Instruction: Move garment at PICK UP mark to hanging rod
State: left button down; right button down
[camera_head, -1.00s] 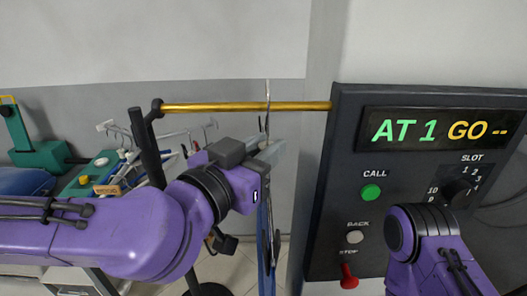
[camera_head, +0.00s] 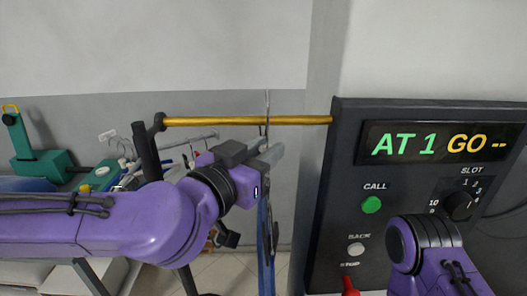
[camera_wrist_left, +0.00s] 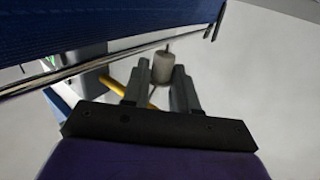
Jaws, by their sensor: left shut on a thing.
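My left gripper (camera_head: 268,152) is shut on a garment's hanger (camera_head: 267,103), just below the yellow hanging rod (camera_head: 215,121). The thin hook stands upright and crosses the rod's line, reaching above it; I cannot tell whether it rests on the rod. The blue garment (camera_head: 264,255) hangs edge-on below the gripper. In the left wrist view, a grey cylindrical piece (camera_wrist_left: 163,68) sits at the fingers (camera_wrist_left: 160,92), with blue cloth (camera_wrist_left: 90,40) across the top and the rod (camera_wrist_left: 123,86) behind. My right gripper is out of view; only a right arm link shows.
A dark control panel (camera_head: 345,220) stands at the rod's right end, with a display (camera_head: 440,142) reading "AT 1 GO --". A dark post (camera_head: 146,150) stands at the rod's left end. Other hangers (camera_head: 125,145) and green equipment (camera_head: 40,165) are behind at left.

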pick_arm(q)
jog(key=shift+f, duration=0.1)
jog(key=shift+f+b, duration=1.1)
jog(key=shift+f, duration=0.4)
jog(key=shift+f, duration=0.2)
jog(key=c, duration=0.8)
grip_release()
jog(key=shift+s, duration=0.1)
